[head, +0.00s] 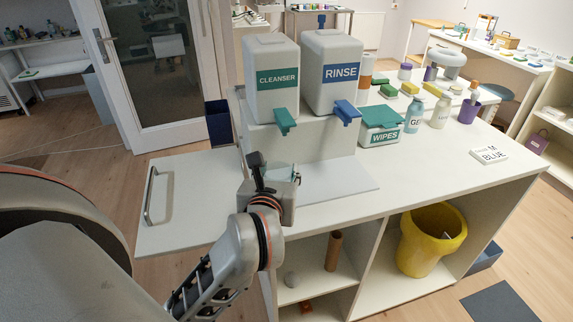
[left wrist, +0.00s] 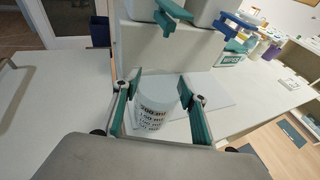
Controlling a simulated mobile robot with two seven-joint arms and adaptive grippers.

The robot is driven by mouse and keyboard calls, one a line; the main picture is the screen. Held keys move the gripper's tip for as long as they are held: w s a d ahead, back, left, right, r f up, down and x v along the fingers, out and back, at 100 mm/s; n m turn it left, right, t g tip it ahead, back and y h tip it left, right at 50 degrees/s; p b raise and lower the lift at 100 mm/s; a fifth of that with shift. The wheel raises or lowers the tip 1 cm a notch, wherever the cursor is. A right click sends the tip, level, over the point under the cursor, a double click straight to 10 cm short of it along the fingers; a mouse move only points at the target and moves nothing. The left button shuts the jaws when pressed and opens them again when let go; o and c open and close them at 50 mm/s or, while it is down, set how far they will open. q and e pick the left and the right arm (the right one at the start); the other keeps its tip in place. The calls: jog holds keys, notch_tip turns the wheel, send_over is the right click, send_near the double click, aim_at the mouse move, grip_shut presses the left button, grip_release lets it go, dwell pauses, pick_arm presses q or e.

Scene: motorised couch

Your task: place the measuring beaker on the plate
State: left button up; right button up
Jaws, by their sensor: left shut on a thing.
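The measuring beaker (left wrist: 157,100) is a whitish cup with dark ml markings, seen in the left wrist view. My left gripper (left wrist: 157,110) is shut on it, with a green-padded finger on each side. In the head view my left gripper (head: 283,176) is at the left edge of the pale flat plate (head: 335,183) at the foot of the dispenser stand; it hides most of the beaker. The plate also shows in the left wrist view (left wrist: 211,92), behind and right of the beaker. I cannot tell whether the beaker touches it. My right gripper is out of view.
The CLEANSER dispenser (head: 272,76) and RINSE dispenser (head: 332,72) stand above the plate, their green lever (head: 285,121) and blue lever (head: 346,111) jutting forward. A WIPES box (head: 381,126) stands to the right. A white panel with a handle (head: 150,195) is at left.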

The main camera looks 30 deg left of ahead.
aim_at(280, 165)
pick_arm(q)
jog(key=b+x, duration=0.2)
jog(key=x, duration=0.1)
jog(key=b+x, duration=0.1)
jog(key=shift+w+a+r, duration=0.15)
jog(key=shift+w+r, duration=0.1)
jog(key=w+a, duration=0.1)
jog(key=w, duration=0.1)
jog(key=w+a, duration=0.1)
jog(key=w, duration=0.1)
jog(key=w+a, duration=0.1)
jog(key=w, duration=0.1)
jog(key=shift+w+a+r, duration=0.15)
jog(key=shift+w+r, duration=0.1)
jog(key=shift+r, duration=0.1)
jog(key=shift+w+a+f, duration=0.1)
jog(key=shift+f, duration=0.35)
notch_tip(280, 165, down, 3)
jog(key=shift+b, duration=0.6)
jog(key=shift+r, duration=0.15)
jog(key=shift+f, duration=0.2)
jog(key=o, duration=1.2)
jog(key=shift+r, duration=0.1)
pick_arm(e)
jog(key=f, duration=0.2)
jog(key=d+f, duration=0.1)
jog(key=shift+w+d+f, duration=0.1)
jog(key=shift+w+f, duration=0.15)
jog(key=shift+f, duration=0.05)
